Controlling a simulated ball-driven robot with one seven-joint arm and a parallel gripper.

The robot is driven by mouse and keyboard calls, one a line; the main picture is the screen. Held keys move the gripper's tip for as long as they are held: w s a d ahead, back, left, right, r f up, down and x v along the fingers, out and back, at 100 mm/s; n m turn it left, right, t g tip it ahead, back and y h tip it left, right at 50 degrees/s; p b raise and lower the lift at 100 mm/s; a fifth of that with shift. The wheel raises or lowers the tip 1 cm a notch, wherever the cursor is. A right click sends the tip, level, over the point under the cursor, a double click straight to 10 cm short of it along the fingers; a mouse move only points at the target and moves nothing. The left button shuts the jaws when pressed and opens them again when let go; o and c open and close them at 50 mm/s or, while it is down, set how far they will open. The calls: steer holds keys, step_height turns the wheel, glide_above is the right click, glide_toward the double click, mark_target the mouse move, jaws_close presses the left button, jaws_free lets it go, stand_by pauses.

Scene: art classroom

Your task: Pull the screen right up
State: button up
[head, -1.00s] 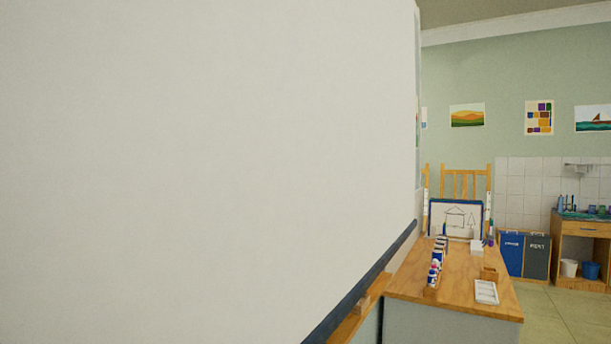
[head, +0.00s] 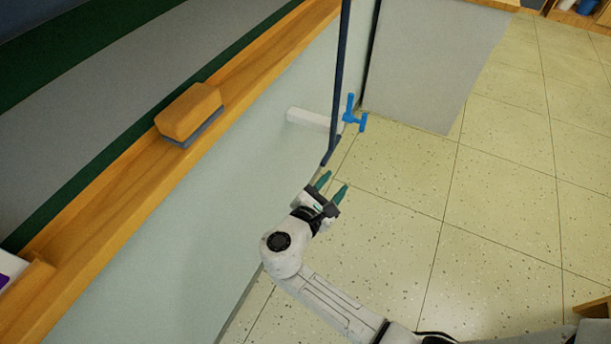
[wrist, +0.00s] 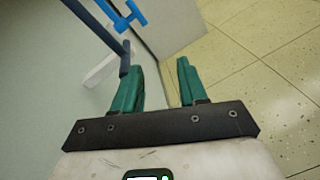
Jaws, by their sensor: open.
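The white screen is not clearly visible in the current head view, which looks down at the wall's foot. A long dark blue rod (head: 340,75) hangs in front of the pale wall, its lower end bent and thicker. I cannot tell whether it belongs to the screen. My gripper (head: 334,181) is open and empty, its green fingers pointing up toward the rod's lower end, apparently just short of it. In the wrist view, my gripper (wrist: 161,68) has nothing between its fingers. The rod's lower end (wrist: 125,58) shows just beyond the left fingertip.
A wooden ledge (head: 245,65) holds an eraser (head: 189,112) on the left. A blue tap-like fitting (head: 354,115) on a white block (head: 310,119) is behind the rod. A grey panel (head: 430,60) stands behind. The tiled floor (head: 480,220) at right is clear.

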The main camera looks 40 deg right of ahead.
mark_target(330, 152)
steer(key=w+a+n+t+h, duration=0.1)
steer(key=w+a+n+t, duration=0.1)
steer(key=w+a+n, duration=0.15)
steer(key=b+x, duration=0.2)
steer(key=x, duration=0.8)
steer(key=shift+w+r, duration=0.15)
jaws_close()
stand_by(0.4)
